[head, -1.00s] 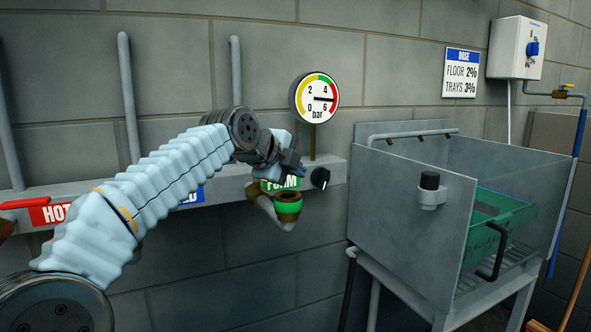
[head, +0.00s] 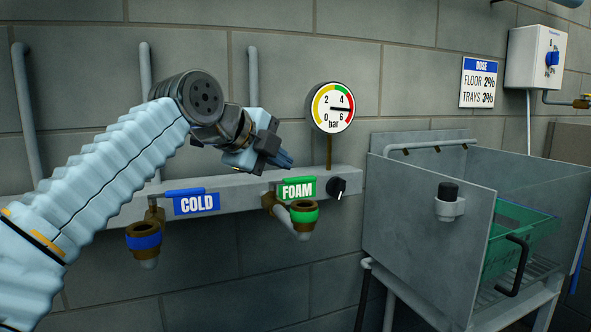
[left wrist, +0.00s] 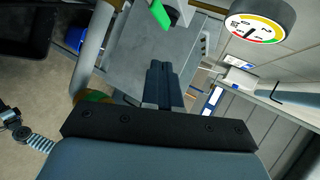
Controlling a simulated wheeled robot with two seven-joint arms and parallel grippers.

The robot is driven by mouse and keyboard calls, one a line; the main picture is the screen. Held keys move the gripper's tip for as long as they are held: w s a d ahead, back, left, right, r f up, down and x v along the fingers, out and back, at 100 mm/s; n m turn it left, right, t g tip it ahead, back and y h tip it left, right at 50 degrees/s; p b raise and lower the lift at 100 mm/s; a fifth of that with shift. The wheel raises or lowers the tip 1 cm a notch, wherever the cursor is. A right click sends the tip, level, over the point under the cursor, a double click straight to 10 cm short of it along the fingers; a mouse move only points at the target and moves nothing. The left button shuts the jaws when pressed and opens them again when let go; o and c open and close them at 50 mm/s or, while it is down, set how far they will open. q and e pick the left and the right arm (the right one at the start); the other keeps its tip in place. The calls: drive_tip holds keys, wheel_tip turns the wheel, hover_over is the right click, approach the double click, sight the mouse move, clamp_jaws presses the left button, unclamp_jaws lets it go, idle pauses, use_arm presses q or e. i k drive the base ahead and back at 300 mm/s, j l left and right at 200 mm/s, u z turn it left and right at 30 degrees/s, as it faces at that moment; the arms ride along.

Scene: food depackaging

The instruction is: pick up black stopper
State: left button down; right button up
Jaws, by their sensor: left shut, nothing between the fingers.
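The black stopper (head: 448,192) sits upright in a light grey ring holder (head: 450,209) on the left side panel of the metal wash stand. My left gripper (head: 286,160) is shut and empty. It is above the green FOAM valve, to the left of the stopper and clearly apart from it. In the left wrist view the closed fingers (left wrist: 163,85) show at the centre, pointing towards the grey panel. I cannot make out the stopper there. My right gripper is not in view.
The wash stand (head: 415,240) holds a green crate (head: 500,246). A pressure gauge (head: 333,107), a black knob (head: 337,188), the green FOAM valve (head: 297,188) and the blue COLD valve (head: 196,202) line the wall rail near my left arm. Open space lies before the stand's panel.

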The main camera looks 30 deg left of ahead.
sight(448, 191)
drive_tip(key=k+j, duration=0.1)
drive_tip(key=k, duration=0.9)
